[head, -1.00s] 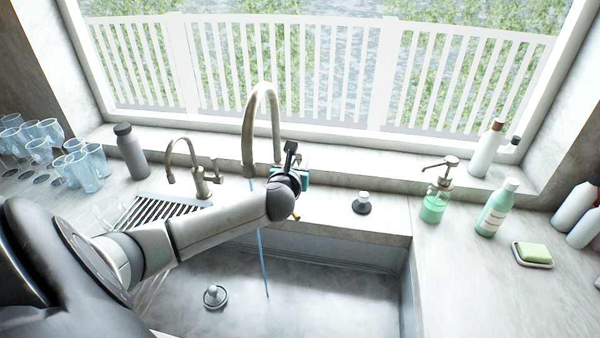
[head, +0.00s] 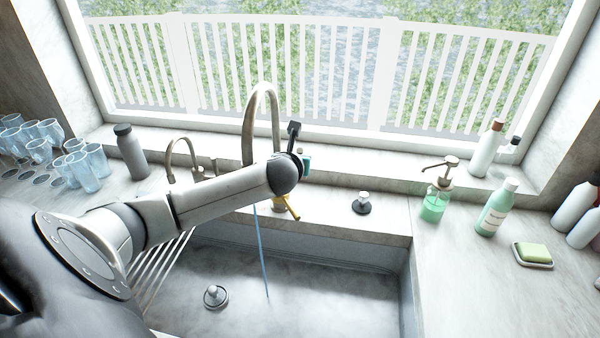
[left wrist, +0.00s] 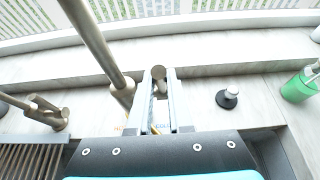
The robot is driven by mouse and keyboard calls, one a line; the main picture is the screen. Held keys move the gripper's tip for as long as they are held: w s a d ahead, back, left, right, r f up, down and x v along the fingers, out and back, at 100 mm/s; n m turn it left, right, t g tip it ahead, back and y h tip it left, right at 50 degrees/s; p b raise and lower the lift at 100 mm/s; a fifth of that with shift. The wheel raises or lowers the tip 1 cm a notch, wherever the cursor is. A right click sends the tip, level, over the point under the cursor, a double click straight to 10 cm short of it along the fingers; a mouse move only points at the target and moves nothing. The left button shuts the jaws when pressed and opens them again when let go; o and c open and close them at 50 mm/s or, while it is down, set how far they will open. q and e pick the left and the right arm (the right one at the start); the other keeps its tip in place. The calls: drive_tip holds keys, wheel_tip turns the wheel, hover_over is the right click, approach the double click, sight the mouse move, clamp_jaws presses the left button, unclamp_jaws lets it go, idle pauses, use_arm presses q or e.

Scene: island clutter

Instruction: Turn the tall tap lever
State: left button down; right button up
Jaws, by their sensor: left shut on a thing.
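The tall tap (head: 248,125) is a brushed metal gooseneck behind the sink; in the left wrist view its neck (left wrist: 98,45) rises at left. A thin blue stream (head: 262,260) falls into the sink. My left gripper (left wrist: 160,103) is at the right side of the tap's base. Its two pale fingers are shut on the tall tap's lever (left wrist: 158,73), whose round end shows between them. In the head view my arm hides the fingers and most of the lever. A yellow piece (head: 288,206) shows just below the wrist; I cannot tell what it belongs to. My right gripper is not in view.
A small tap (head: 172,160) stands left, partly behind my arm. A stopper (head: 362,202) sits right on the ledge, then a green soap dispenser (head: 436,200). Glasses (head: 85,165) and a grey bottle (head: 130,152) stand left. The sink basin (head: 330,300) is open below.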

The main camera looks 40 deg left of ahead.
use_arm(q)
drive_tip(key=shift+w, duration=0.15)
drive_tip(key=shift+w+a+r+g, duration=0.3)
drive_tip(key=shift+g, duration=0.1)
drive_tip(key=shift+w+a+g+h, duration=0.1)
drive_tip(key=shift+w+g+h, duration=0.25)
drive_tip(key=shift+g+h, duration=0.15)
drive_tip(key=c, duration=1)
unclamp_jaws()
